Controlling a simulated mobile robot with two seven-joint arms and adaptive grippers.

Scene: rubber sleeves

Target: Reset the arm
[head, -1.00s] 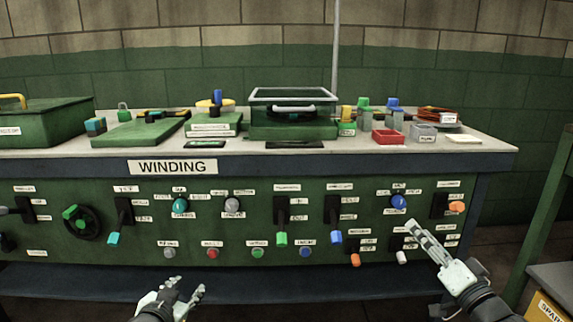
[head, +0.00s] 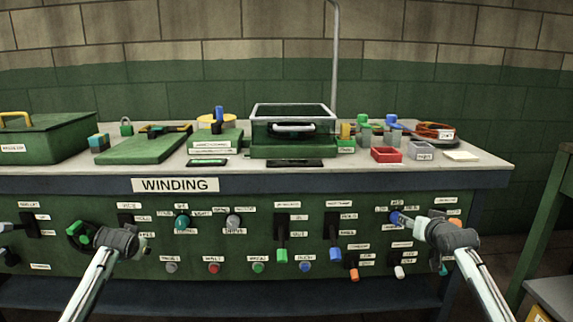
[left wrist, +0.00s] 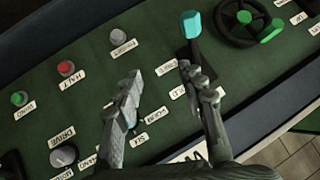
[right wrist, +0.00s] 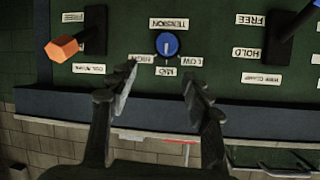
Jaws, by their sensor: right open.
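My left gripper (head: 112,240) is at the front panel, just right of the black handwheel (head: 76,233). In the left wrist view its two fingers (left wrist: 162,80) are spread with nothing between them, over labels below a cyan lever (left wrist: 191,25). The handwheel (left wrist: 242,22) with its green grip shows to the right there. My right gripper (head: 420,226) is at the panel's right part, by the blue tension knob (head: 397,217). In the right wrist view its fingers (right wrist: 158,86) are apart and empty, and the blue knob (right wrist: 167,44) lies beyond the fingertips.
An orange lever (right wrist: 62,48) is left of the knob in the right wrist view. Several buttons and levers fill the panel.

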